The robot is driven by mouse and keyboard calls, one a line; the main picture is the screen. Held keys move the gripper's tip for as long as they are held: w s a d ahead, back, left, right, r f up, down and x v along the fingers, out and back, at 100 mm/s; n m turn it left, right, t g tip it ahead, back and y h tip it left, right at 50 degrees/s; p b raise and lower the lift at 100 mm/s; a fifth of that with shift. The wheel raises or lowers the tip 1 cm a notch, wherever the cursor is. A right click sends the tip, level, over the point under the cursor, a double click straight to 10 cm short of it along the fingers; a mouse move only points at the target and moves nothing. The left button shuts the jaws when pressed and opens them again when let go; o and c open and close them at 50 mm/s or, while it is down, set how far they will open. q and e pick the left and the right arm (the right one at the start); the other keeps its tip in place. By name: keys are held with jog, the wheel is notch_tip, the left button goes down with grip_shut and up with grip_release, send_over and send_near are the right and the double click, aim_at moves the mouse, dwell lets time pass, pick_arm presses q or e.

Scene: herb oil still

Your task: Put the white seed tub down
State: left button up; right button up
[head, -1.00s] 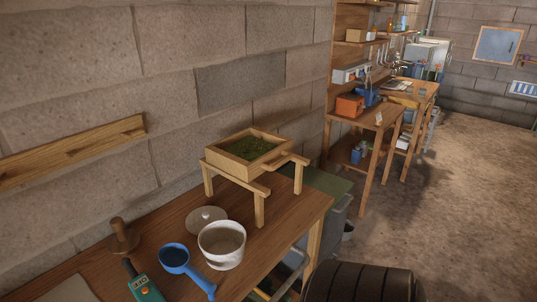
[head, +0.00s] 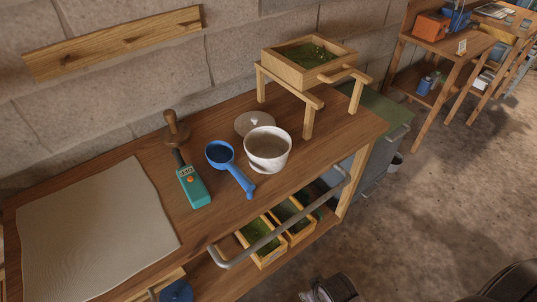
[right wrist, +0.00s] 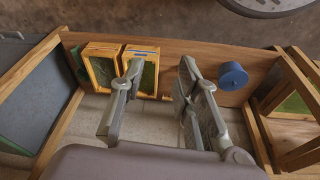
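The white seed tub (head: 268,160) stands upright on the wooden bench (head: 330,130) in the head view, open at the top. No gripper touches it. A pale round lid (head: 250,124) lies just behind it, and a blue scoop (head: 222,155) lies against or close to its left side. My right gripper (right wrist: 161,70) is open in the right wrist view, with nothing between its fingers, above the lower shelf. A grey metal part at the bottom of the head view looks like part of my right arm. My left gripper is in neither current view.
A teal meter (head: 193,188), wooden stamper (head: 176,130) and pale cloth (head: 95,235) lie left of the tub. A sieve stand (head: 310,75) stands at right. A grey rail (head: 285,228) runs along the front. Green-filled trays (head: 262,240) sit below.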

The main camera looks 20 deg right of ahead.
jog(key=w+r+t+y, duration=0.1)
jog(key=w+r+t, duration=0.1)
jog(key=w+r, duration=0.3)
jog(key=w+a+r+n+t+y, duration=0.1)
jog(key=w+r+t, duration=0.2)
jog(key=w+r, duration=0.3)
jog(key=w+r+t, duration=0.2)
jog(key=w+r, duration=0.3)
jog(key=r, duration=0.5)
jog(key=shift+w+a+r+t+y+b, duration=0.2)
jog(key=shift+w+t+y+b, duration=0.1)
jog(key=shift+w+y+b, duration=0.1)
jog(key=w+r+n+t+y, duration=0.1)
jog(key=w+r+t+y, duration=0.15)
jog(key=w+r, duration=0.35)
send_near(248, 151)
jog(key=w+f, duration=0.2)
jog(key=shift+t+h, duration=0.25)
jog(key=shift+t, duration=0.2)
jog(key=shift+a+p+x, duration=0.2)
jog(key=shift+p+x, duration=0.05)
jog(key=shift+x, duration=1.65)
jog(key=shift+a+p+x, duration=0.2)
jog(key=shift+x, duration=1.7)
jog(key=shift+s+r, duration=0.15)
jog(key=shift+r, duration=0.05)
grip_shut()
